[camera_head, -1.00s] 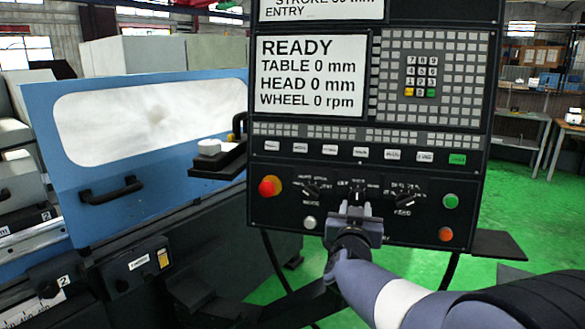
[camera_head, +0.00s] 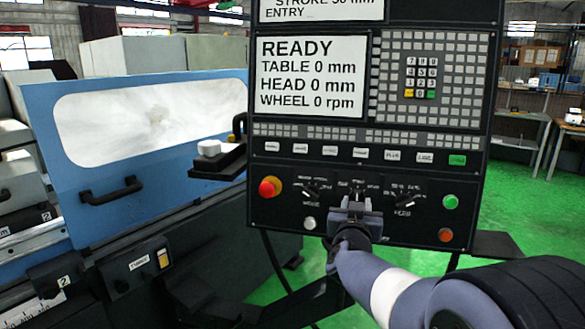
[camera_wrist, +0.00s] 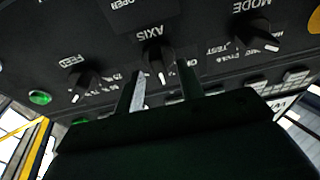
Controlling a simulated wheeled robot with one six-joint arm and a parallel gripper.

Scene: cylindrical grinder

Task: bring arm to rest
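My gripper (camera_head: 354,200) is in front of the lower part of the black control panel (camera_head: 330,228), below and near the middle AXIS knob (camera_head: 358,188). In the wrist view, which shows the panel upside down, the two fingers of my gripper (camera_wrist: 162,76) stand apart with nothing held between them. The AXIS knob (camera_wrist: 158,62) shows beyond the gap and looks clear of the fingers. The arm reaches in from the lower right of the head view.
The MODE knob (camera_head: 312,190) and FEED knob (camera_head: 405,195) flank the AXIS knob. A red emergency button (camera_head: 269,187) is at left, green (camera_head: 450,202) and orange (camera_head: 445,235) buttons at right. The blue grinder door (camera_head: 60,130) stands left. Green floor (camera_head: 500,200) is open at right.

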